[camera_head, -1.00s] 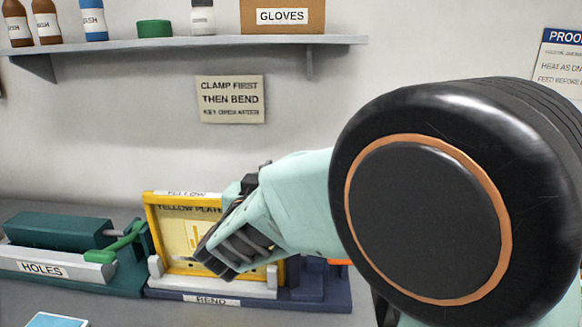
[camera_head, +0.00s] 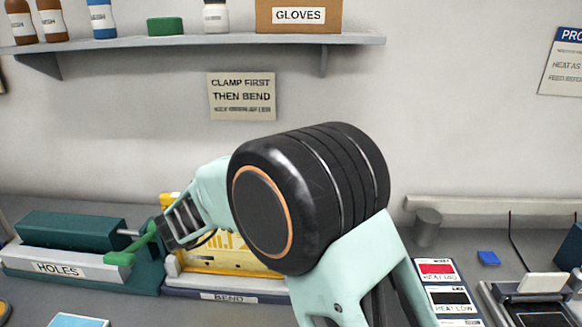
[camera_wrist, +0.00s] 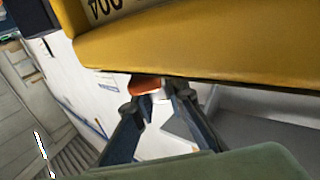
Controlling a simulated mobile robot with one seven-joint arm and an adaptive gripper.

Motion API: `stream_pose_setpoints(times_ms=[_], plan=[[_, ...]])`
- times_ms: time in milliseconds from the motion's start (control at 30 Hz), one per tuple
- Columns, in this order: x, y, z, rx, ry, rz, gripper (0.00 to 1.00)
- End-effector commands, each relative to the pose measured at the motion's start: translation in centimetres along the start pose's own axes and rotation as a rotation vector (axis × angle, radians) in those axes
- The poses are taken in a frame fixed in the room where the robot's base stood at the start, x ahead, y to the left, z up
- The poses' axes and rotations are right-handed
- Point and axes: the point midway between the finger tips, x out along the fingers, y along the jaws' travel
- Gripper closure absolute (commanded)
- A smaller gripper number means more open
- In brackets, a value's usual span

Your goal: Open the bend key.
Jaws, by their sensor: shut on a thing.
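The bend unit, with its label BEND (camera_head: 229,297), stands on the bench with its yellow frame (camera_head: 222,257), largely hidden behind my arm in the head view. My gripper (camera_head: 176,234) reaches down at the unit's left side. In the wrist view, my gripper's two dark fingers (camera_wrist: 158,98) close on a small orange piece (camera_wrist: 145,84), which looks like the bend key. It sits just under a thick yellow edge (camera_wrist: 190,45). The piece is mostly covered by the fingers and the yellow part, so its angle cannot be told.
The HOLES unit (camera_head: 75,232) with a green handle (camera_head: 135,248) stands close left of my gripper. At right lie heat cards (camera_head: 447,297), a grey cup (camera_head: 427,228) and a blue block (camera_head: 489,258). A shelf (camera_head: 180,43) runs above.

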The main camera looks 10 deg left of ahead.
Motion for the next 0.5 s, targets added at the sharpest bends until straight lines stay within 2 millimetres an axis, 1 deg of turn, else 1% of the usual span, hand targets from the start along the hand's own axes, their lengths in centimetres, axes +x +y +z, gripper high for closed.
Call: stream_pose_setpoints(times_ms=[200, 500], plan=[[0.0, -0.02, 0.02, 0.0, -0.002, 0.065, 1.0], [0.02, 0.02, 0.04, -0.001, 0.0, 0.086, 1.0]])
